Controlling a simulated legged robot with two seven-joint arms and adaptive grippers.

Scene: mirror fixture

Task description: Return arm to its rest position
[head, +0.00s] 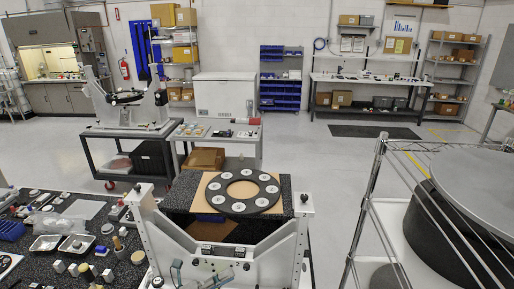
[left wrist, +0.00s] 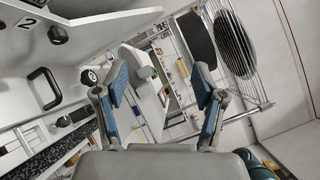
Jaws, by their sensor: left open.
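My left gripper (left wrist: 162,88) is open in the left wrist view, its two blue-padded fingers wide apart with nothing between them. In the head view its grey and blue parts (head: 205,279) show small at the bottom edge, in front of the white fixture frame (head: 270,248). The wrist view shows a white panel (left wrist: 95,28) marked 2 at the upper left, close to the left finger. I cannot tell whether they touch. My right gripper is in neither view.
A black ring (head: 214,198) with pale discs lies on the fixture's board. A cluttered dark table (head: 30,262) stands at left. A wire rack (head: 372,205) and a big round grey-topped object (head: 480,190) stand at right. A black handle (left wrist: 43,88) juts out at left in the wrist view.

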